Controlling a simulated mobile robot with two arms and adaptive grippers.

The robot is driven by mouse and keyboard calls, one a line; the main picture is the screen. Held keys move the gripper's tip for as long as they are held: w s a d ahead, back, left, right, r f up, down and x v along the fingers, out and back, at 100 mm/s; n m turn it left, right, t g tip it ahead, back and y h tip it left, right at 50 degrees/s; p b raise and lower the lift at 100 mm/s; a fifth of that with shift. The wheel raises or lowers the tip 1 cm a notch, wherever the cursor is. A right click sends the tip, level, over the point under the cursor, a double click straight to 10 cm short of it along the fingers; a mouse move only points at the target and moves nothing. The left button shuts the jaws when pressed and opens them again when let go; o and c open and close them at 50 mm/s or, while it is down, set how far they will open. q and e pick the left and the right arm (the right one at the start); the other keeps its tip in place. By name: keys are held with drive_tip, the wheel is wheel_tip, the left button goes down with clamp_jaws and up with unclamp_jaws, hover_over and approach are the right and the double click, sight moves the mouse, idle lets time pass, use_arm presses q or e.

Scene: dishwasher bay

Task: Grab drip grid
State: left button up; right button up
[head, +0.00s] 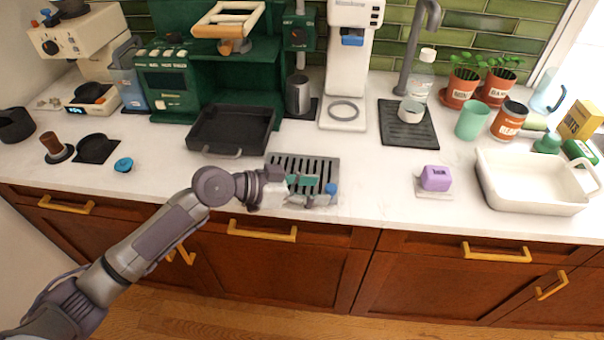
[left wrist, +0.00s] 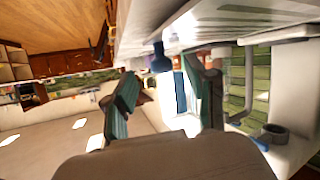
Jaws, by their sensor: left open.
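The drip grid (head: 325,166), a grey slotted plate, lies on the white counter near its front edge. My left gripper (head: 300,182) is at the grid's front side, its teal finger pads overlapping the grid in the head view. In the left wrist view the two teal-padded fingers (left wrist: 166,92) stand apart with nothing clearly between them. A small blue knob (head: 331,188) shows by the grid's front right corner; what it belongs to I cannot tell. The gripper hides part of the grid's front edge. My right gripper is not in view.
A black tray (head: 232,128) lies left of the grid, before the green coffee machine (head: 167,85). A white machine (head: 349,70) stands behind it. A purple block (head: 436,178) and a white basin (head: 530,184) are to the right. The counter between grid and block is clear.

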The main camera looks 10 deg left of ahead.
sight(327, 188)
use_arm(q)
drive_tip(key=x, duration=0.1)
drive_tip(key=p+x, duration=0.1)
drive_tip(key=x, duration=0.2)
drive_tip(key=shift+w+r, duration=0.1)
drive_tip(key=shift+r, duration=0.2)
drive_tip(key=shift+w+d+f, duration=0.15)
drive_tip(key=shift+d+f, duration=0.1)
drive_tip(key=shift+d, duration=0.1)
drive_tip(key=shift+a, duration=0.1)
drive_tip(key=shift+c, duration=0.2)
clamp_jaws()
